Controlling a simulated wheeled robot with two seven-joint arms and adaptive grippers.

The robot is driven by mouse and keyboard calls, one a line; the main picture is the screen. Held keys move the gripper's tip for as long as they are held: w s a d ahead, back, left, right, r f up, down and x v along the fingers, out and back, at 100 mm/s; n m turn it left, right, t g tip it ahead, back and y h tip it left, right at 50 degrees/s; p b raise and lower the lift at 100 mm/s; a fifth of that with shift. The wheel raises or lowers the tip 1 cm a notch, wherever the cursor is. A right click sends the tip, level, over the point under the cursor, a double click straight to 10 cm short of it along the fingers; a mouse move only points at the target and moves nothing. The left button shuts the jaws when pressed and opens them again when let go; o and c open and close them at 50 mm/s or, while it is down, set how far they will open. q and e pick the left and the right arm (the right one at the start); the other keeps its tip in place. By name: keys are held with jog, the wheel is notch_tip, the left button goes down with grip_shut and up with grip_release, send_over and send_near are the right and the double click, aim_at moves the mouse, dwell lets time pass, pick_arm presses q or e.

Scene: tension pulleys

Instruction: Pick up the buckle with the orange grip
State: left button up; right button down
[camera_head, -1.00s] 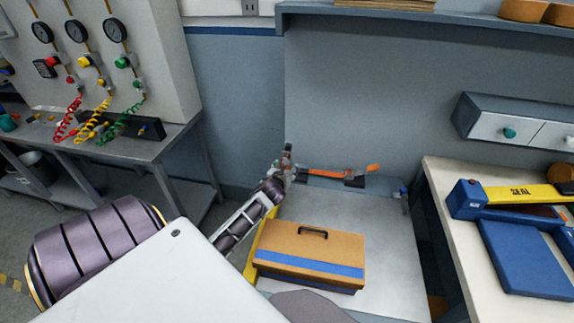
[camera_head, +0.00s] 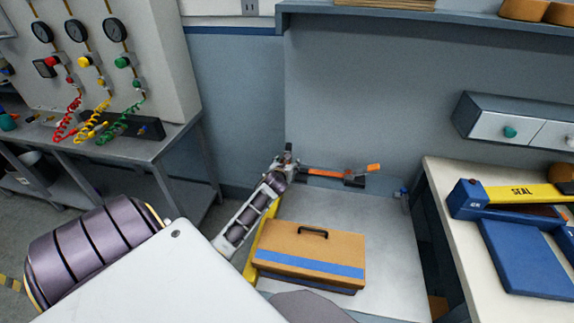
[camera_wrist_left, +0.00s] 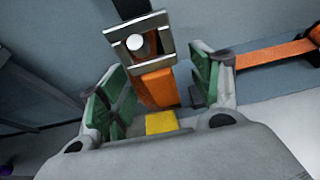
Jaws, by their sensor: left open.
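In the left wrist view the buckle (camera_wrist_left: 140,42) is a metal frame with a pale round pin. Its orange grip (camera_wrist_left: 158,88) extends down between the fingers of my left gripper (camera_wrist_left: 158,72). The green-padded fingers are open, one on each side of the grip, and I see no firm hold. In the head view my left gripper (camera_head: 286,161) is at the left end of an orange strap (camera_head: 325,173), beyond the toolbox. There it largely hides the buckle. My right gripper is not in view.
An orange-brown toolbox (camera_head: 312,248) stands on the grey surface (camera_head: 385,240) in front of the strap. A dark block (camera_head: 354,181) with an orange tip (camera_head: 374,168) is at the strap's right end. A bench (camera_head: 470,260) with a blue-and-yellow sealer stands right.

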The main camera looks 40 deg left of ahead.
pick_arm(q)
jog(key=shift+w+a+f, duration=0.1)
jog(key=shift+w, duration=0.15)
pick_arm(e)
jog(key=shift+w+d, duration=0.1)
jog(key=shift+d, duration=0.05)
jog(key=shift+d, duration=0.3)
pick_arm(q)
jog(key=c, duration=1.2)
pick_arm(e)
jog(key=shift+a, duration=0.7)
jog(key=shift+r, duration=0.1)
